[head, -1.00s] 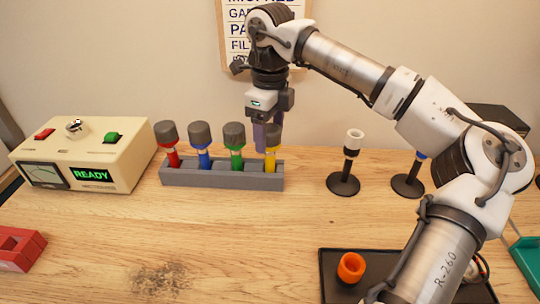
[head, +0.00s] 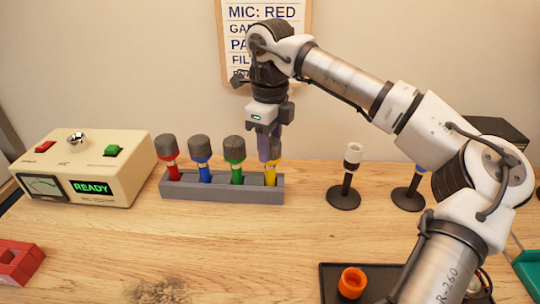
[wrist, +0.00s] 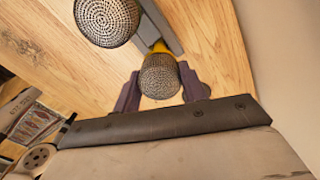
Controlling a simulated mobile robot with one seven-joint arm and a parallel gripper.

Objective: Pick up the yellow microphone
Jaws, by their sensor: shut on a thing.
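The yellow microphone (head: 270,178) stands upright at the right end of the grey rack (head: 220,195), its lower end in the rack. My gripper (head: 270,150) reaches down from above and is shut on its grey mesh head. In the wrist view the mesh head (wrist: 160,77) sits between the two purple fingers (wrist: 160,90), with a bit of yellow just beyond it. The fingers partly hide the head in the head view.
Red (head: 170,170), blue (head: 204,172) and green (head: 237,172) microphones stand left in the same rack; the green one is close beside my gripper. A black stand with a white top (head: 344,190) is to the right. A cream box reading READY (head: 90,165) is at left.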

